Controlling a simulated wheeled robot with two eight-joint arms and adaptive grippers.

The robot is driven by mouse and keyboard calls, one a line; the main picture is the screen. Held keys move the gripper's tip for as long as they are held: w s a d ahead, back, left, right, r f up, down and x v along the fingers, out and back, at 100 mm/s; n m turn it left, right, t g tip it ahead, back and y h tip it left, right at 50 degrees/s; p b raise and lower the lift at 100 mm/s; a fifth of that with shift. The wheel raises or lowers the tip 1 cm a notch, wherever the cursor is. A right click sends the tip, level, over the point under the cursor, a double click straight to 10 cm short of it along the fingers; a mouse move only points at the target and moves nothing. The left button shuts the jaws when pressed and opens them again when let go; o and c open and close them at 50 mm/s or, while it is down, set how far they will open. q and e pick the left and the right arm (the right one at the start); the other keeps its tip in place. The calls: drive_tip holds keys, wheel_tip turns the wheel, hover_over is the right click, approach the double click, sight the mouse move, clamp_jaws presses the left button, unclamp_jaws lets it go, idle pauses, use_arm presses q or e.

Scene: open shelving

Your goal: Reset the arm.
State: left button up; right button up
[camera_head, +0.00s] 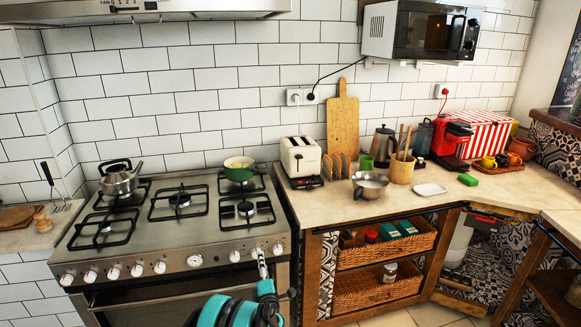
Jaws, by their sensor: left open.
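My left arm, teal and black, rises at the bottom centre of the head view. My left gripper (261,262) points up in front of the stove's front panel, near its right end. It is open, and I see nothing held in it. My right gripper is not in view.
The stove (157,252) carries a kettle (121,179) and a green pot (239,169). Right of it, the counter (330,205) holds a toaster (301,157), a metal bowl (370,186) and a utensil holder (401,169). Wicker baskets (372,289) sit on shelves below. Floor shows at lower right.

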use_arm(q)
drive_tip(key=s+d+r+m+h, duration=0.1)
drive_tip(key=d+r+m+h, duration=0.2)
drive_tip(key=r, duration=0.6)
drive_tip(key=s+d+r+m+h, duration=0.1)
drive_tip(key=s+r+m+h, duration=0.1)
drive_tip(key=r+m, duration=0.5)
drive_tip(key=s+d+r+m+g+h, duration=0.2)
drive_tip(key=s+r+m+h, duration=0.15)
drive_tip(key=s+r, duration=0.35)
drive_tip(key=s+a+f+m+g+y, duration=0.1)
drive_tip(key=s+a+f+m+g, duration=0.2)
drive_tip(key=s, duration=0.8)
drive_tip(key=s+a+f+m+g+y, duration=0.2)
drive_tip(key=s+a+f+g, duration=0.1)
drive_tip(key=s, duration=0.8)
drive_tip(key=s+a+f+m+g+y, duration=0.1)
drive_tip(key=s+a+f+m+g, duration=0.1)
drive_tip(key=s, duration=0.9)
drive_tip(key=a+f+m, duration=0.1)
drive_tip(key=a+f, duration=0.1)
drive_tip(key=a, duration=0.1)
drive_tip(key=shift+s+f+m+g, duration=0.2)
drive_tip(key=shift+m+g, duration=0.15)
drive_tip(key=shift+g, duration=0.05)
drive_tip(key=shift+a+y, duration=0.1)
drive_tip(key=shift+y, duration=0.15)
